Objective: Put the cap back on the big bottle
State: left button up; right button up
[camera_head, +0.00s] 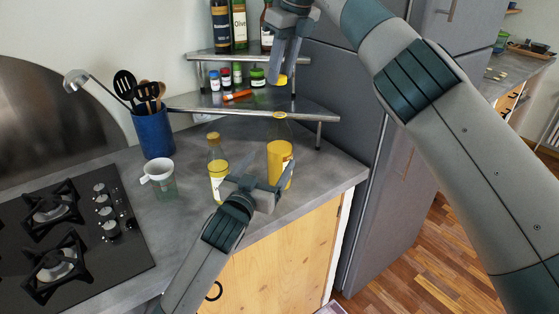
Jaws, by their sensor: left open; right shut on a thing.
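The big bottle (280,160) stands upright on the counter near its right end. It is clear with yellow liquid, and a yellow ring shows at its top. My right gripper (281,72) is shut on the yellow cap (280,80), above the bottle's mouth and apart from it. My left gripper (260,184) is open at the front of the bottle's lower part, one finger overlapping its right side. I cannot tell whether it touches. A smaller bottle (217,172) with a tan cap stands to the left, close to my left gripper.
A metal corner shelf (308,115) stands behind the bottle, holding small jars and tall bottles. A glass jar with a white funnel (157,170), a blue utensil holder (153,133) and a black hob (60,235) are left. A grey fridge (372,220) is right.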

pick_arm(q)
jog(key=shift+w+d+f, duration=0.1)
jog(key=shift+w+f, duration=0.05)
jog(key=shift+w, duration=0.3)
pick_arm(e)
jog(key=shift+w+f, duration=0.2)
jog(key=shift+w, duration=0.1)
pick_arm(q)
jog(key=shift+w+d, duration=0.2)
jog(key=shift+w, duration=0.4)
pick_arm(e)
jog(key=shift+s+r, duration=0.1)
pick_arm(q)
jog(key=x, duration=1)
jog(key=c, duration=1.6)
pick_arm(e)
send_over(279, 109)
jog(key=shift+s+d+f, duration=0.1)
jog(key=shift+d+f, duration=0.05)
jog(key=shift+f, duration=1.1)
jog(key=shift+s+d+f, duration=0.1)
jog(key=shift+d+f, duration=0.05)
jog(key=shift+f, duration=1.1)
jog(key=shift+f, duration=0.9)
jog(key=shift+f, duration=0.6)
